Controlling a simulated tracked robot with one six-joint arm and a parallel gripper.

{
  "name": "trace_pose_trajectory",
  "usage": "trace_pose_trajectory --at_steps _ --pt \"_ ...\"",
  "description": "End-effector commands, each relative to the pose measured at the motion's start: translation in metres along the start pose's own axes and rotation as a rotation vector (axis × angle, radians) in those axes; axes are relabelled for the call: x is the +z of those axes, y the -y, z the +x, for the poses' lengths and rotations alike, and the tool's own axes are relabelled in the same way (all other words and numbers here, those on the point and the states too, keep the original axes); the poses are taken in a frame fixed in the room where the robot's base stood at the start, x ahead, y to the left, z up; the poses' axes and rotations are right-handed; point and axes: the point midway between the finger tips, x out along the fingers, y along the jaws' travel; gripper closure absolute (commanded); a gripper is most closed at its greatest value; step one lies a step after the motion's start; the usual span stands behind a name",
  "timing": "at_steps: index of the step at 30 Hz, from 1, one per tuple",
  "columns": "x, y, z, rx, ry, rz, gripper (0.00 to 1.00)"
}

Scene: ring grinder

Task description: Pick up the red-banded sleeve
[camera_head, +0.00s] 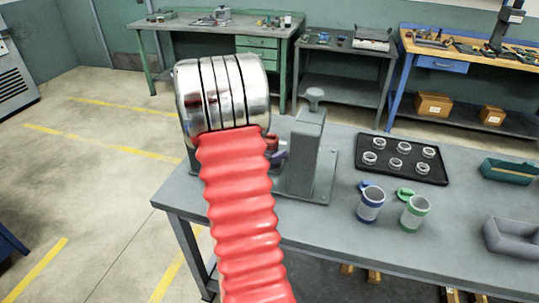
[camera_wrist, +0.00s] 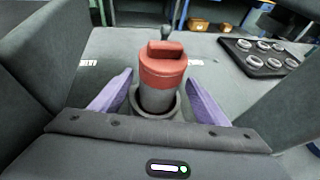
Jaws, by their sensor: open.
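The red-banded sleeve (camera_wrist: 161,82) stands in the middle of the wrist view, with a grey body, a red band and a red tab on top. Its lower end meets a dark round rim, and I cannot tell if this is a seat or its own base. My gripper (camera_wrist: 160,76) is open, with one purple finger on each side of the sleeve and a visible gap at both sides. In the head view my arm hides most of the sleeve; only a small red part (camera_head: 272,143) and a purple fingertip show beside the arm.
A grey post fixture (camera_head: 306,150) stands close to the right of my gripper. Blue-banded (camera_head: 370,204) and green-banded (camera_head: 414,212) sleeves stand on the grey bench (camera_head: 320,235). A black tray (camera_head: 403,160) of several rings lies behind them. Teal (camera_head: 508,171) and grey (camera_head: 512,238) bins are at right.

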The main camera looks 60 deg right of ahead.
Motion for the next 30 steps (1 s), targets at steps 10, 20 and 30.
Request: trace_pose_trajectory --at_steps 10,20,30 --pt "0.000 0.000 0.005 0.000 0.000 0.000 0.32" --pt "-0.001 0.000 0.028 -0.002 -0.001 0.000 0.32" --pt "-0.001 -0.001 0.057 -0.001 0.000 0.000 0.32"
